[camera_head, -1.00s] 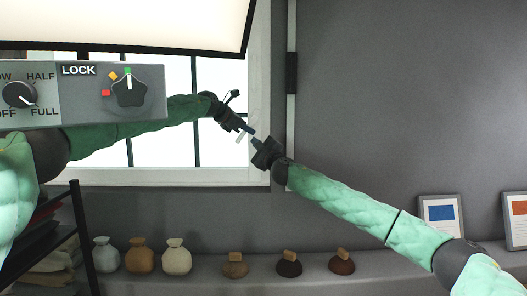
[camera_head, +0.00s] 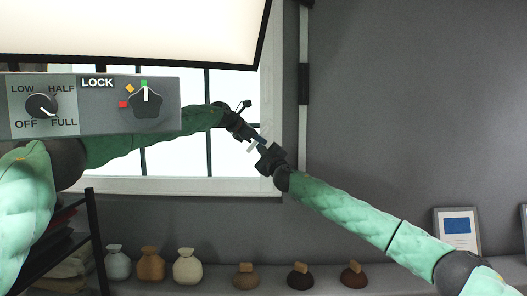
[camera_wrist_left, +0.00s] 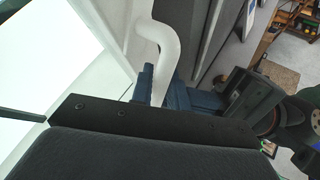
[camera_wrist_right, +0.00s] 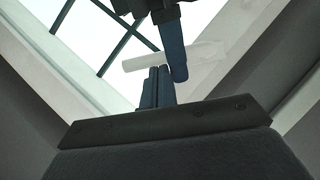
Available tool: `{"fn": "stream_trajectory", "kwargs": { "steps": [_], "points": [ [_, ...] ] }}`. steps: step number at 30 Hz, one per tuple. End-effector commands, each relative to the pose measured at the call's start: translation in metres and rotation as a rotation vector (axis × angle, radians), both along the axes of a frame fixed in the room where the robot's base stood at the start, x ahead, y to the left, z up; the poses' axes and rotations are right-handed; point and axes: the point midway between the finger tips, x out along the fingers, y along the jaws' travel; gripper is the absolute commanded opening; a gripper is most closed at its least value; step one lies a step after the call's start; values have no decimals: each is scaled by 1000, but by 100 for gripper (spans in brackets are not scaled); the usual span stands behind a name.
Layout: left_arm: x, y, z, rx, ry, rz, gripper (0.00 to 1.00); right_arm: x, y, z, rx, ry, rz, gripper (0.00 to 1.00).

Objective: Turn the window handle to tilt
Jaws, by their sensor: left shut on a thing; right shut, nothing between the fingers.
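The white window handle (camera_wrist_left: 168,50) curves up from the frame in the left wrist view and passes between the blue fingers of my left gripper (camera_wrist_left: 160,88). In the right wrist view it shows as a pale slanted bar (camera_wrist_right: 150,60). In the head view it is small and partly hidden by the grippers. My left gripper (camera_head: 254,134) is shut on the handle. My right gripper (camera_head: 263,147) is shut and empty, just below the left one. In the right wrist view its fingertips (camera_wrist_right: 158,72) are close under the bar; I cannot tell whether they touch.
The white-framed window (camera_head: 180,185) is behind my left arm. A control panel with knobs and the word LOCK (camera_head: 97,83) hangs at the left.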

Motion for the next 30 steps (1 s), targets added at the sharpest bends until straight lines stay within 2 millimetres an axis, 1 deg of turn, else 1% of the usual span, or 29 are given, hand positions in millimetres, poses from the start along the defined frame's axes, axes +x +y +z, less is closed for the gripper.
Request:
{"fn": "stream_trajectory", "kwargs": {
  "steps": [1, 5, 6, 8, 16, 20, 23, 30],
  "points": [
    [-2, -5, 6, -5, -3, -4, 0, -1, 1, 7, 1, -5, 1, 0],
    [-3, -6, 6, -5, -2, -6, 0, -1, 2, 8, 1, -7, 2, 0],
    [-3, -7, 6, -5, -2, -7, 24, -1, 2, 8, 1, -7, 2, 0],
    [-3, -7, 5, -4, -1, -8, 34, -1, 2, 8, 1, -7, 2, 0],
    [-2, -5, 2, -1, 2, -6, 34, 0, 1, 6, 0, -5, 0, 0],
    [-5, 0, 4, -1, 1, -5, 34, 0, 0, 5, 0, -5, 0, 0],
    [-9, 6, 9, -2, 1, -6, 34, 0, 0, 5, 0, -5, 0, 0],
    [-28, 28, 24, -2, 1, -6, 34, -1, 0, 5, -1, -4, 1, 0]
  ]
}}
